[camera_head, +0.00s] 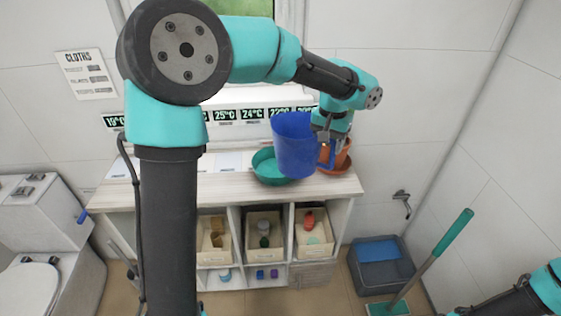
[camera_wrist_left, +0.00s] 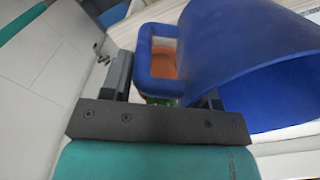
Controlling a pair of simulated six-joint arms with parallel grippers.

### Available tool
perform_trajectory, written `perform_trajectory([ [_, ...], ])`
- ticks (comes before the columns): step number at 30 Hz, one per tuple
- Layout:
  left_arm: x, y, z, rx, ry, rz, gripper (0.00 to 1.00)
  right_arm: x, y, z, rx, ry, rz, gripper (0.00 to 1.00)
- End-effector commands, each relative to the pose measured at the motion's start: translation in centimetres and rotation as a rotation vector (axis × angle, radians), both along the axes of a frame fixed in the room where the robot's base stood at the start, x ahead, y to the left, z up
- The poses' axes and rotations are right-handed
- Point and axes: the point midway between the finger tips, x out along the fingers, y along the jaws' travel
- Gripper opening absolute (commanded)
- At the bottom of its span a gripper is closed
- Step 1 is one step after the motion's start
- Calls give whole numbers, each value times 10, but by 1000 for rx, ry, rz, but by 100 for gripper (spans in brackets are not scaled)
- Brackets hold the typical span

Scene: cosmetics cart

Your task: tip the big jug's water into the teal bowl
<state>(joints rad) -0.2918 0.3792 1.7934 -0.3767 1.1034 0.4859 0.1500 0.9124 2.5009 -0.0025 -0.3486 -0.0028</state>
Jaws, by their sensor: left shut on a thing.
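The big blue jug (camera_head: 293,146) is held up by my left gripper (camera_head: 328,138), which is shut on its handle. The jug is slightly tilted and hangs above the right part of the counter, in front of and overlapping the teal bowl (camera_head: 266,168). The teal bowl sits on the counter, its right side hidden by the jug. In the left wrist view the jug (camera_wrist_left: 250,60) fills the right side and its handle (camera_wrist_left: 144,62) is between the fingers (camera_wrist_left: 165,85). Water cannot be seen. My right gripper is out of view; only part of that arm shows at lower right.
An orange pot (camera_head: 341,160) stands behind the jug on the wooden counter (camera_head: 225,186). Below are cubbies with bins (camera_head: 263,237). A grey bucket (camera_head: 381,268) and a mop with a teal handle (camera_head: 443,246) stand on the floor to the right. A toilet is at left.

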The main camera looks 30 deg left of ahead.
Motion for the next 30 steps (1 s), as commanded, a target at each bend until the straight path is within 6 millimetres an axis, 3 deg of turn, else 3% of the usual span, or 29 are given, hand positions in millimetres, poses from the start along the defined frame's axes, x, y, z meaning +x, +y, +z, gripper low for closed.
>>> perform_trajectory([
  [11, 7, -7, 2, 2, -2, 6, 0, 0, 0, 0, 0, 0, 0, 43],
  [24, 55, -69, 8, 10, -2, 66, 0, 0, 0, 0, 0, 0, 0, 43],
  [30, 62, -81, 9, 12, -3, 79, 0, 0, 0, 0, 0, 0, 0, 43],
])
